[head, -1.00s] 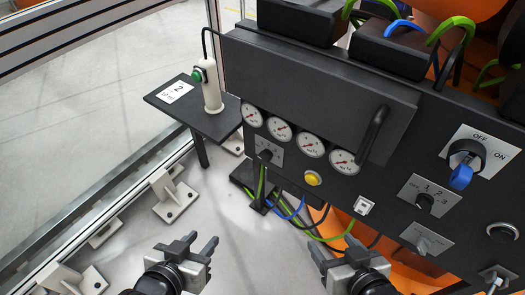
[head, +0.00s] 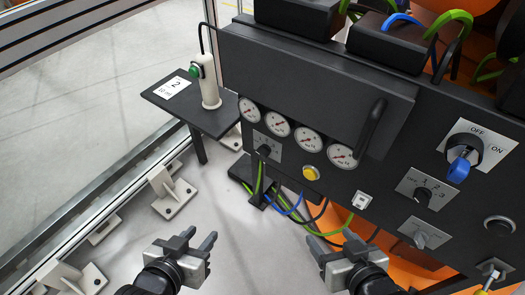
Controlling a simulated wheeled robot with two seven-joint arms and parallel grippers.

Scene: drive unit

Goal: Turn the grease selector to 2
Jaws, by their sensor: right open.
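A rotary selector (head: 422,197) with a black knob on a grey plate with a 2 and a 3 legible sits at the right of the dark panel. I cannot read its pointer. A second small black knob (head: 264,150) sits on a marked plate below the gauges, its marks too small to read. I cannot tell from labels which is the grease selector. My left gripper (head: 199,239) is open and empty at the bottom, left of the panel. My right gripper (head: 333,243) is open and empty below the panel, apart from every knob.
A blue-handled OFF/ON switch (head: 459,169) is at the upper right. Several gauges (head: 278,126), a yellow button (head: 311,173) and a protruding black handle (head: 371,128) are on the panel. Cables hang below. A side shelf (head: 215,123) carries a card marked 2 (head: 174,87) and a green-button handset (head: 207,83).

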